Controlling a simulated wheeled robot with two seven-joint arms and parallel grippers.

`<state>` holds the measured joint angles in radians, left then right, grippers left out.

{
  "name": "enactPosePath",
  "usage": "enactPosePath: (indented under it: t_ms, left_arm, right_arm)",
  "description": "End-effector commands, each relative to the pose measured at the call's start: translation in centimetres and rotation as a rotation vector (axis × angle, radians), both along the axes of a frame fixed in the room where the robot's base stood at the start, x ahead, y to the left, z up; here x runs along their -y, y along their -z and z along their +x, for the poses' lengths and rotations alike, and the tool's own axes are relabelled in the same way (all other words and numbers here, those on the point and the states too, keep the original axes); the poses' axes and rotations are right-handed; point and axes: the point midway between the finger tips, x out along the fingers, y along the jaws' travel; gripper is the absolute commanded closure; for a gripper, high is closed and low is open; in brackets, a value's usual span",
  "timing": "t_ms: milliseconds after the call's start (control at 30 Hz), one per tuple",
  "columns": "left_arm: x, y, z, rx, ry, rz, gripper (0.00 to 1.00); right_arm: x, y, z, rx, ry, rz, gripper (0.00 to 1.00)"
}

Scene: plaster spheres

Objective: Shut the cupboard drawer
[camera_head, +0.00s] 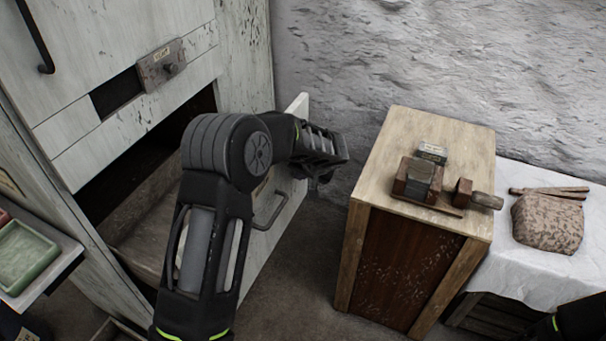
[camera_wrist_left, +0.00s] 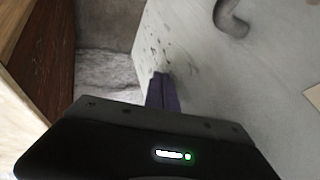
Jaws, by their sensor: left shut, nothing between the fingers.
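The cupboard (camera_head: 120,60) is white with worn paint and stands at the left in the head view. Its low drawer (camera_head: 150,235) is pulled out, and the inside shows as a grey-brown tray. The white drawer front (camera_head: 262,245) has a curved handle (camera_head: 272,212); my left arm hides part of both. My left gripper (camera_head: 322,175) is on the outer side of the front, near its far end. In the left wrist view its closed fingers (camera_wrist_left: 163,92) are close to the white front (camera_wrist_left: 235,85); contact is unclear. The handle (camera_wrist_left: 230,18) shows at the top.
A wooden cabinet (camera_head: 385,150) with small wooden tools on top stands to the right of the drawer. Beyond it, a cloth-covered table (camera_head: 500,240) holds a speckled lump. A strip of floor (camera_head: 305,270) is free between drawer and cabinet. A green tray (camera_head: 25,255) is at left.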

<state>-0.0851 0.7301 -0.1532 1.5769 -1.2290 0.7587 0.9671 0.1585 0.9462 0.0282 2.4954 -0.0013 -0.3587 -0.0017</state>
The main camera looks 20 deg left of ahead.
Motion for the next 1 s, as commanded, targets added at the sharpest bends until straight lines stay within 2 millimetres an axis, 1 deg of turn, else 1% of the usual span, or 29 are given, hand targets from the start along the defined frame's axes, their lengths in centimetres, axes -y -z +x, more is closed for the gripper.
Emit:
enactPosePath:
  t_ms: [267,367,467,567,667,800,1000]
  left_arm:
    - [-0.5,0.0,0.0,0.0,-0.001,0.001,1.0]
    - [-1.2,0.1,0.0,0.001,-0.002,0.0,1.0]
    - [-2.5,0.2,-0.1,0.001,-0.006,0.001,1.0]
    - [-4.2,0.3,-0.1,0.001,-0.005,0.001,1.0]
    - [-6.4,0.3,-0.2,0.002,-0.007,0.001,1.0]
    - [-10.0,0.2,-0.3,0.002,-0.007,0.001,1.0]
    - [-15.7,0.0,-0.5,0.0,-0.009,0.003,1.0]
  right_arm:
    - [0.0,0.2,0.0,0.0,0.0,0.0,0.64]
    - [0.0,0.5,0.0,0.0,0.0,0.0,0.64]
    - [0.0,1.0,0.0,0.0,-0.001,0.0,0.64]
    - [0.0,1.6,0.0,0.0,-0.001,0.0,0.64]
    - [0.0,2.2,0.0,0.0,-0.001,0.0,0.64]
    - [0.0,2.8,0.0,0.001,-0.002,-0.001,0.64]
    - [0.0,2.8,0.0,0.001,-0.002,-0.001,0.64]
